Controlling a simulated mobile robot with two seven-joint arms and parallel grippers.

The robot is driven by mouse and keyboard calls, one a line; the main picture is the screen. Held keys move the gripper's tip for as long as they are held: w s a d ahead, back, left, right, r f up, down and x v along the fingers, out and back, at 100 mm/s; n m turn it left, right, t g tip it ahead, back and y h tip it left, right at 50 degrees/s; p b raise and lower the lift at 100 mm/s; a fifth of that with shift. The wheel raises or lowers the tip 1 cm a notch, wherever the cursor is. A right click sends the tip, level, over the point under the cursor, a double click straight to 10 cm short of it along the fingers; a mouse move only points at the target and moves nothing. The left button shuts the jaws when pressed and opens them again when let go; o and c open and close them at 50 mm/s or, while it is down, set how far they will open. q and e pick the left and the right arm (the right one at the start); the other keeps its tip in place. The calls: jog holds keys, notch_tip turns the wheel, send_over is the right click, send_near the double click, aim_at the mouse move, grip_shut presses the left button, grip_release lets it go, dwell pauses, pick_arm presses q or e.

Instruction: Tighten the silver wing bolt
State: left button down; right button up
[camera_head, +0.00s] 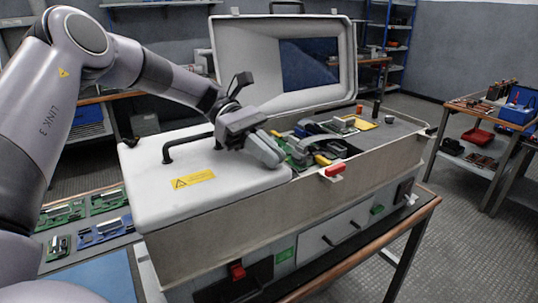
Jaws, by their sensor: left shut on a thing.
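My left gripper (270,152) comes in from the upper left and points down at the inner edge of the white cover panel of the cabinet (205,215). Its fingers are shut, with their tips at the edge of the open electronics bay. The silver wing bolt cannot be made out; the fingers hide what they hold. My right gripper is not in view.
The bay (325,145) beside the gripper holds green boards and coloured parts. A raised lid (288,65) stands behind it. A black handle (185,145) rises from the white panel. Boards (92,218) lie at left; a tool bench (490,105) stands at right.

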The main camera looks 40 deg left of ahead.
pick_arm(q)
jog(key=shift+f+m+g+y, duration=0.15)
jog(key=shift+m+g+y, duration=0.55)
jog(key=shift+m+g, duration=1.3)
jog(key=shift+g, duration=0.3)
jog(key=c, duration=1.3)
grip_release()
jog(key=shift+a, duration=0.1)
